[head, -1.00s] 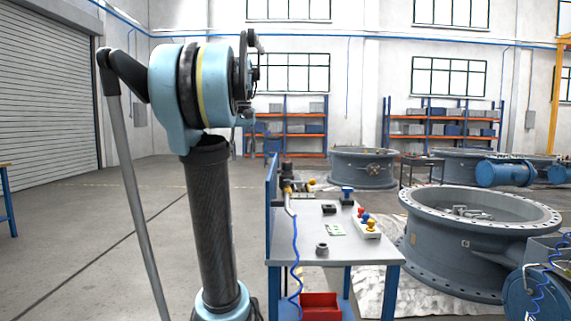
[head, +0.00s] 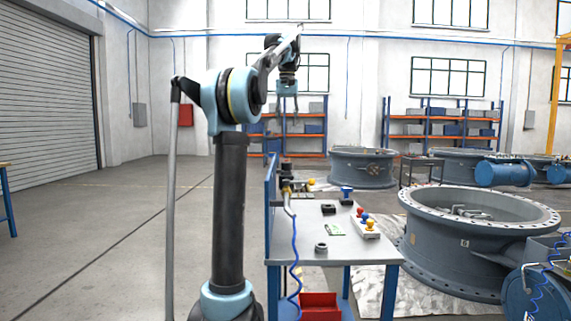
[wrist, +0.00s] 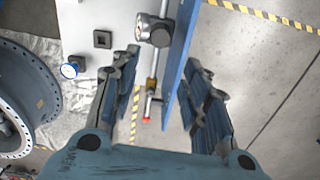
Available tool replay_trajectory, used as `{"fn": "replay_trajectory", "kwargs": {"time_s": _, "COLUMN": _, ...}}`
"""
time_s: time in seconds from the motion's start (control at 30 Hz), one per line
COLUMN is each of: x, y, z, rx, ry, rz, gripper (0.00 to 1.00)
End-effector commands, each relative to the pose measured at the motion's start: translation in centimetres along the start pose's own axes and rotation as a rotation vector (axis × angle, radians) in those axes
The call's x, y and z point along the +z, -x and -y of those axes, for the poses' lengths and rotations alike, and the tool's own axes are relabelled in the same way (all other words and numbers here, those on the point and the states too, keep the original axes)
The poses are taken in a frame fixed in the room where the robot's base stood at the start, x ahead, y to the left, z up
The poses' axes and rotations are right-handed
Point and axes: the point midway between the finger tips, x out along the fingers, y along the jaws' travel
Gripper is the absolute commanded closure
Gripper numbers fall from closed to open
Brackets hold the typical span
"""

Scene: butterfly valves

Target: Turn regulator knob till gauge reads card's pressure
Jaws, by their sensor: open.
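My gripper (wrist: 163,62) is open and empty. In the wrist view its jaws stand either side of the blue upright panel (wrist: 181,62) and the pipework, apart from both. In the head view my gripper (head: 288,90) hangs high above the bench's far end. The regulator assembly (head: 287,183) stands beside the panel, with a dark round top and brass-coloured parts. From above it shows as a grey round body (wrist: 155,31) with a brass fitting and a red tip below. A green-and-white card (head: 335,229) lies on the bench. No gauge reading or card text is legible.
The grey bench (head: 305,257) also carries a black block (head: 328,208), a blue-topped fitting (head: 346,193), a pale block with coloured knobs (head: 366,229) and a dark ring (head: 321,247). A blue hose (head: 295,262) hangs at its left. A large flanged valve (head: 470,245) stands right; floor left is open.

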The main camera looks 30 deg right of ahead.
Motion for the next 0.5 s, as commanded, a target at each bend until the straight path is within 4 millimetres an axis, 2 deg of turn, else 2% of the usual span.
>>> {"fn": "replay_trajectory", "kwargs": {"time_s": 0.5, "x": 0.1, "y": -7.7, "z": 0.1, "rx": 0.000, "ry": 0.001, "rz": 0.000, "gripper": 0.58}}
